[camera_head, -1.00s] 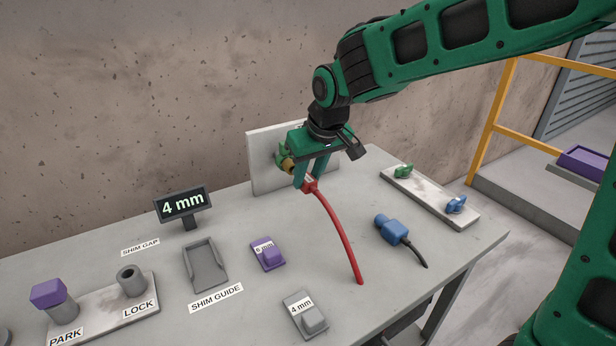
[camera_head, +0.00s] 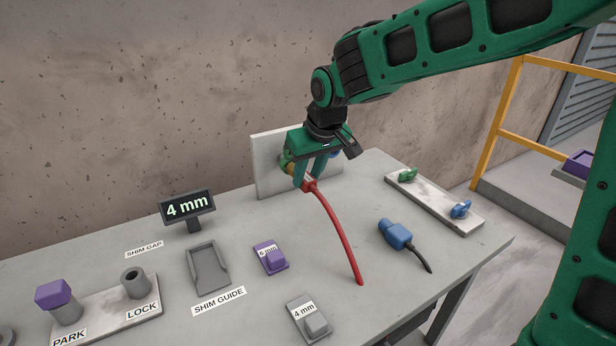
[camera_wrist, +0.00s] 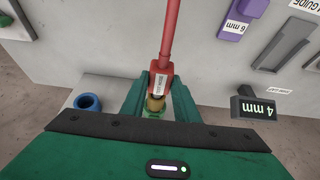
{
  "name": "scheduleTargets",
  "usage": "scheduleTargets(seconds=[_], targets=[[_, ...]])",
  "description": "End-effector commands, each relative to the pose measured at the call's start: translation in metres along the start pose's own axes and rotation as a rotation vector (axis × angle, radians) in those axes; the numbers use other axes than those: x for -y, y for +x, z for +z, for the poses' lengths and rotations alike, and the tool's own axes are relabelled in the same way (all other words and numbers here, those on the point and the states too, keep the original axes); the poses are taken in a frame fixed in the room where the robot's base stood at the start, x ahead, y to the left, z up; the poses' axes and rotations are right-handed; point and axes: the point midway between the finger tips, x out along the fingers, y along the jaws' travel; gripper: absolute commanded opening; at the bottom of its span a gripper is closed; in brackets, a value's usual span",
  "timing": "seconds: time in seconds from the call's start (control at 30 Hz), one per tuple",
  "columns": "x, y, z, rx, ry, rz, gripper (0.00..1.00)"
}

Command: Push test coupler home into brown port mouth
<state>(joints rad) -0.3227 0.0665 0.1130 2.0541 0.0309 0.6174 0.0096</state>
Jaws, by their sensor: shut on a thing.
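The red test coupler (camera_head: 311,186), with a white label, is between the fingers of my gripper (camera_wrist: 160,88), which is shut on it. Its red hose (camera_head: 340,235) hangs down to the table. A brass-brown round part (camera_wrist: 155,103) lies directly in line with the coupler's front, with a bit of green behind it. It also shows left of the fingers in the head view (camera_head: 291,168). I cannot tell whether this is the brown port mouth or the coupler's nose, nor how deep any seating is. The pale upright panel (camera_head: 265,175) stands behind my gripper.
A blue port (camera_wrist: 88,102) is on the panel beside my gripper. A blue plug (camera_head: 395,234) lies to the right on the table. The 4 mm display (camera_head: 187,207), shim guide (camera_head: 208,268), purple 6 mm block (camera_head: 270,258) and grey 4 mm block (camera_head: 309,321) stand left and in front.

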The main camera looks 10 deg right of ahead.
Motion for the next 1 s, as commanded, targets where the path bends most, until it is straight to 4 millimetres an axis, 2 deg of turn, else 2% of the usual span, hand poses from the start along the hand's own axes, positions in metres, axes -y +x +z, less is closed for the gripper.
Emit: scheduleTargets(seconds=[0.6, 0.63, 0.7, 1.0], targets=[[0.000, 0.005, -0.012, 0.000, 0.000, 0.000, 0.02], [0.000, 0.005, -0.012, -0.001, 0.000, 0.000, 0.32], [0.000, 0.005, -0.012, -0.001, 0.000, 0.000, 0.49], [0.000, 0.004, -0.012, 0.000, 0.000, 0.000, 0.50]])
